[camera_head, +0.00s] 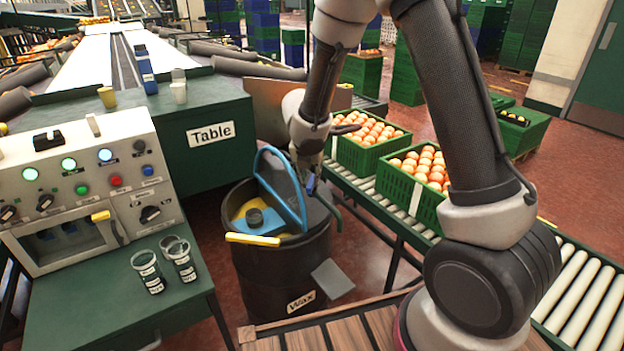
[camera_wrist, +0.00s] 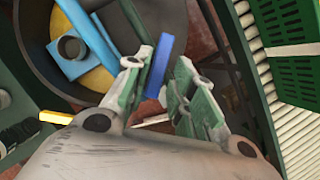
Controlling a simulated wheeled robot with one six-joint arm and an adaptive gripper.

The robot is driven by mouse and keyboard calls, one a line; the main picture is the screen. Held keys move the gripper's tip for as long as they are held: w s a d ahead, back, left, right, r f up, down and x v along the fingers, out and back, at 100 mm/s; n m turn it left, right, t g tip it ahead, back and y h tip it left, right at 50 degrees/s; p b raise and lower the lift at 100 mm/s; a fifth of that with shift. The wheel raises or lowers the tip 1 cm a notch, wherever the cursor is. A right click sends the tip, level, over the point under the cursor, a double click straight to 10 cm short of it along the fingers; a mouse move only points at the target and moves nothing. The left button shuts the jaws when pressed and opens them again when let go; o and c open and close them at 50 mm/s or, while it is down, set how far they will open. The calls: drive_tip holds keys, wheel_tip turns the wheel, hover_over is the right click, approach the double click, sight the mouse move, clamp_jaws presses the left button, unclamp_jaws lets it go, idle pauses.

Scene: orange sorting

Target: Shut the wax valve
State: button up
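The black barrel labelled Wax (camera_head: 275,280) stands at the centre, with a raised blue ring-shaped lid (camera_head: 280,190) and a blue block with a dark round port (camera_head: 256,218) on top. A yellow handle (camera_head: 253,239) sticks out at its front rim; it also shows in the wrist view (camera_wrist: 55,117). My gripper (camera_head: 310,180) hangs over the barrel's right side, pointing down. In the wrist view its fingers (camera_wrist: 160,80) are apart, with a short blue bar (camera_wrist: 160,66) between or just beyond the tips. I cannot tell whether they touch it. Which part is the wax valve is unclear.
A roller conveyor (camera_head: 365,190) with green crates of oranges (camera_head: 415,185) runs on the right. A control panel (camera_head: 85,180) with cups (camera_head: 148,270) stands left. The green table (camera_head: 195,135) is behind. A wooden slatted top (camera_head: 330,330) lies in front.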

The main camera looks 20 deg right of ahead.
sight(310, 180)
drive_tip(key=shift+x, duration=1.45)
drive_tip(key=shift+c, duration=0.2)
clamp_jaws()
drive_tip(key=shift+a+m, duration=0.1)
drive_tip(key=shift+m, duration=0.3)
drive_tip(key=m, duration=0.1)
drive_tip(key=m+h, duration=0.1)
drive_tip(key=shift+w+a+m+g, duration=0.15)
drive_tip(key=shift+m+g, duration=0.25)
drive_tip(key=m, duration=0.1)
drive_tip(key=m+g+h, duration=0.1)
drive_tip(key=m, duration=0.3)
drive_tip(key=shift+w+a+g, duration=0.1)
drive_tip(key=shift+w+g, duration=0.15)
drive_tip(key=shift+g, duration=0.15)
drive_tip(key=shift+m, duration=0.3)
drive_tip(key=shift+r, duration=0.1)
